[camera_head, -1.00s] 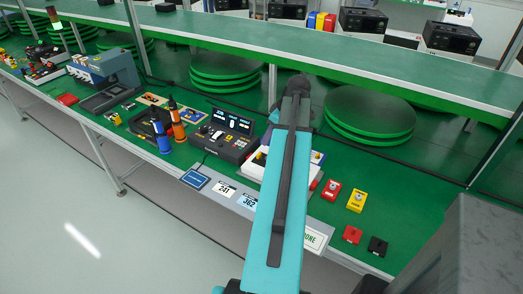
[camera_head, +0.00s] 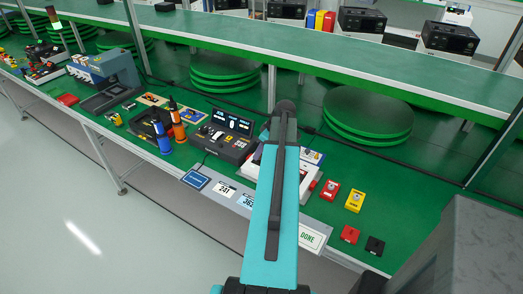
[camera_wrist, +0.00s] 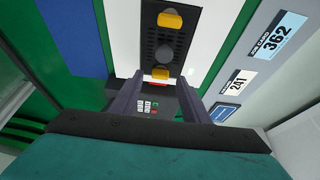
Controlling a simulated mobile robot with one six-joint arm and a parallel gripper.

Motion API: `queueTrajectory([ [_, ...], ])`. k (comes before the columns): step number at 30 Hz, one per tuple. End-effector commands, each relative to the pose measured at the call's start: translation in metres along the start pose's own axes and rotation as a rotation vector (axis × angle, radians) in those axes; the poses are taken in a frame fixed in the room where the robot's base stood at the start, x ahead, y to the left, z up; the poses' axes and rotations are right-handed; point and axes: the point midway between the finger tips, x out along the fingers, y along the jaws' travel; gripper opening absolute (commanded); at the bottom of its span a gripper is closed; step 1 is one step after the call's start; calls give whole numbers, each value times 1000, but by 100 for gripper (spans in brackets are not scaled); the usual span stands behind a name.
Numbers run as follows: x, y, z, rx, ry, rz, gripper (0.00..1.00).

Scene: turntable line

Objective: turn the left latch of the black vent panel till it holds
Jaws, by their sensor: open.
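The black vent panel (camera_wrist: 151,42) shows in the wrist view, set in a white housing (camera_wrist: 204,38). A yellow latch (camera_wrist: 170,19) sits near its upper end in that view. A second, orange-yellow latch (camera_wrist: 160,71) sits near its lower end; going by the number cards, this is the left one in the head view. My gripper (camera_wrist: 164,77) is open, with one dark finger on each side of this lower latch. I cannot tell whether the fingers touch it. In the head view my arm hides my gripper and most of the white housing (camera_head: 307,186).
A black control box (camera_head: 222,141) with a lit display stands left of the housing. Red and yellow button boxes (camera_head: 354,201) stand to the right. Number cards (camera_head: 224,190) lie along the front edge. A shelf (camera_head: 300,42) runs behind the bench.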

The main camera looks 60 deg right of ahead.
Motion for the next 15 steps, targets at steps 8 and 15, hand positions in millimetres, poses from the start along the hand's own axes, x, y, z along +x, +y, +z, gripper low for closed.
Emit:
queueTrajectory([
  [8, 16, 0, 0, 0, 0, -1, 42],
  [15, 17, -1, 0, -1, 0, -1, 42],
])
